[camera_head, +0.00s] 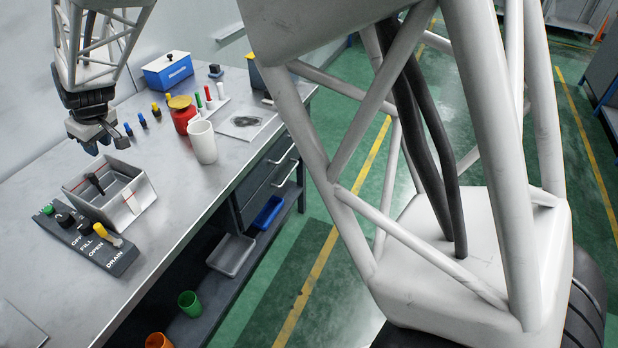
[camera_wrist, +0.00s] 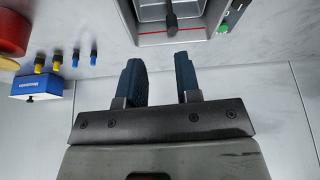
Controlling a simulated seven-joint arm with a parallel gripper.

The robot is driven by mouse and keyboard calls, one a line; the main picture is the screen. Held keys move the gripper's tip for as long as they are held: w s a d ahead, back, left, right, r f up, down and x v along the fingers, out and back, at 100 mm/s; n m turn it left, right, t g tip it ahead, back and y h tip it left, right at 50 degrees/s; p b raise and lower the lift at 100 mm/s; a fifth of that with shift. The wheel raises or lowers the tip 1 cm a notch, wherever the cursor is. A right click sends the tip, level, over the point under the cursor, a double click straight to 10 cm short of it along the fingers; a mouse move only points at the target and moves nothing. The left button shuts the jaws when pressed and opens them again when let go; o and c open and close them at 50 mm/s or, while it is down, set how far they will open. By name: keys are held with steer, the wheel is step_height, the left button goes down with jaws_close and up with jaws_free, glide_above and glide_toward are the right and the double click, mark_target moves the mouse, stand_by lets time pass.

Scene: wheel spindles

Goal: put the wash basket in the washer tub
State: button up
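The washer tub (camera_head: 142,203) is a light-grey open box with a red line on its wall, on the left part of the bench. It also shows at the top of the wrist view (camera_wrist: 208,34), partly cut off. A black upright handle (camera_head: 94,183) stands inside the tub outline, and it shows in the wrist view (camera_wrist: 172,22). It seems to belong to the wash basket, whose body I cannot clearly separate from the tub. My gripper (camera_head: 100,143) is above and behind the tub, apart from the handle. In the wrist view its blue fingers (camera_wrist: 160,82) are spread with nothing between them.
A dark control panel (camera_head: 88,242) with knobs and a yellow lever lies in front of the tub. A red jar (camera_head: 182,117), white cylinder (camera_head: 202,143), blue box (camera_head: 168,72) and several small coloured bottles stand farther back. Bare bench lies right of the tub.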

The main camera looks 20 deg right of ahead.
steer(key=s+d+r+m+h, duration=0.1)
steer(key=s+d+r+m, duration=0.15)
steer(key=s+d, duration=0.45)
steer(key=s+d+r+m, duration=0.15)
steer(key=d+r, duration=0.25)
steer(key=d, duration=0.7)
steer(key=s+d+r+m+h, duration=0.1)
steer(key=s+d+r, duration=0.3)
steer(key=d, duration=0.5)
steer(key=s+d+f+m, duration=0.2)
steer(key=s+d, duration=0.6)
steer(key=s, duration=0.4)
steer(key=s+d+f+m+h, duration=0.1)
steer(key=s+d+f+m, duration=0.1)
steer(key=s+d, duration=0.7)
steer(key=s+m, duration=0.1)
steer(key=s, duration=0.3)
steer(key=shift+h, duration=0.3)
